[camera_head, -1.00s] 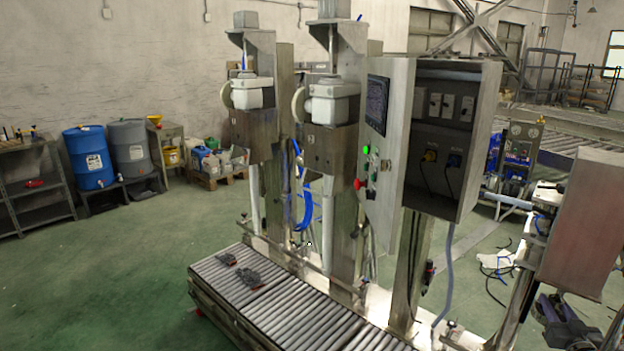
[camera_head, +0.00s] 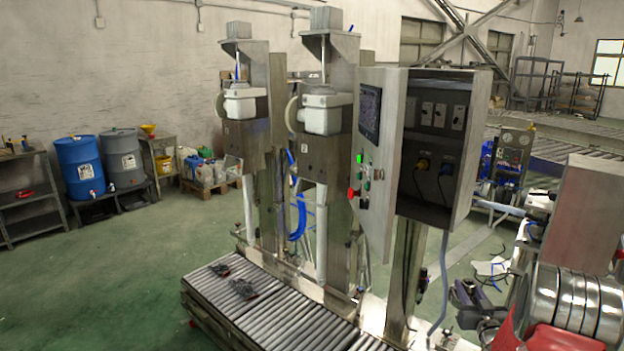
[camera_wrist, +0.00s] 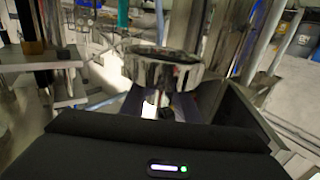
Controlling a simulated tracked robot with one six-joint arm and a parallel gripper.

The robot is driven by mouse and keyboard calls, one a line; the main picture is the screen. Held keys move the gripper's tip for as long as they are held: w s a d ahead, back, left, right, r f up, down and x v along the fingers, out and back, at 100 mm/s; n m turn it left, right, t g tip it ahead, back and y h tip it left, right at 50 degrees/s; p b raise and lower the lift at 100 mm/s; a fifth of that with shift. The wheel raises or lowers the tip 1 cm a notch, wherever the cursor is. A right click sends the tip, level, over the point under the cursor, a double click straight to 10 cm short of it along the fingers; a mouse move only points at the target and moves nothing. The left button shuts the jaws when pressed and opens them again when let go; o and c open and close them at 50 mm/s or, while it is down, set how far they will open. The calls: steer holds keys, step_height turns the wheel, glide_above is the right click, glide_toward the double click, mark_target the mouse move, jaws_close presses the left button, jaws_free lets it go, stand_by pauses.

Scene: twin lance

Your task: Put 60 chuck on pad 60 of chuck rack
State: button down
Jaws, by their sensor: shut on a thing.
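In the wrist view my gripper (camera_wrist: 165,98) shows past the black wrist housing and is shut on a shiny round metal piece. This piece, taken as the 60 chuck (camera_wrist: 162,68), has a wide chrome rim and sits mid-frame between the jaws. No number can be read on it. The jaw contact is partly hidden by the housing and shadow. I cannot pick out the chuck rack or pad 60 in either view. My gripper cannot be made out surely in the head view.
Several chrome rings (camera_head: 572,300) with a red part (camera_head: 545,337) fill the lower right. Green floor is clear at left.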

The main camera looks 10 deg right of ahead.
steer(key=w+a+r+n+y, duration=0.1)
steer(key=w+a, duration=0.1)
steer(key=a, duration=0.9)
steer(key=w+a+r+y, duration=0.1)
steer(key=w+a, duration=0.1)
steer(key=a, duration=0.8)
steer(key=s+a+y, duration=0.1)
steer(key=s+a, duration=0.1)
steer(key=a, duration=0.8)
steer(key=s+a+n+y, duration=0.1)
steer(key=s+a, duration=0.1)
steer(key=a, duration=0.7)
steer(key=shift+s+a+r+n, duration=0.2)
steer(key=shift+s+a+n, duration=0.1)
steer(key=shift+a, duration=0.1)
steer(key=s, duration=0.1)
steer(key=s+r, duration=0.1)
steer(key=s, duration=0.1)
steer(key=s+r, duration=0.1)
steer(key=s, duration=0.1)
steer(key=shift+r, duration=0.2)
steer(key=shift+w+a, duration=0.1)
